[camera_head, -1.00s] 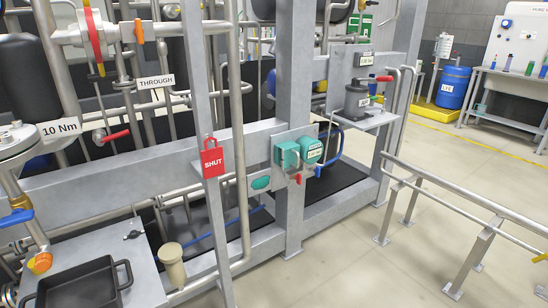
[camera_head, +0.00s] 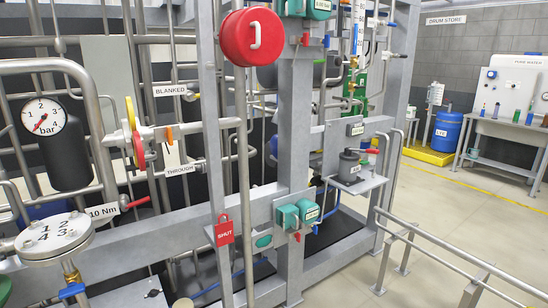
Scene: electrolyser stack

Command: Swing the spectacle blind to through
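The spectacle blind (camera_head: 138,150) is on the pipe at the left, seen nearly edge-on. Its red part is lower and a yellow part (camera_head: 130,113) rises above it. I cannot tell which lobe sits between the flanges. An orange piece (camera_head: 169,135) is on the pipe just right of it. A BLANKED label (camera_head: 170,90) is above and to the right, and a THROUGH label (camera_head: 181,169) is below and to the right. Neither of my grippers is in view.
A pressure gauge (camera_head: 44,116) and a bolted round flange (camera_head: 54,236) stand left of the blind. A grey frame post (camera_head: 212,110) stands to its right, with a red SHUT tag (camera_head: 224,232) near it. Open floor lies right of the handrail (camera_head: 450,260).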

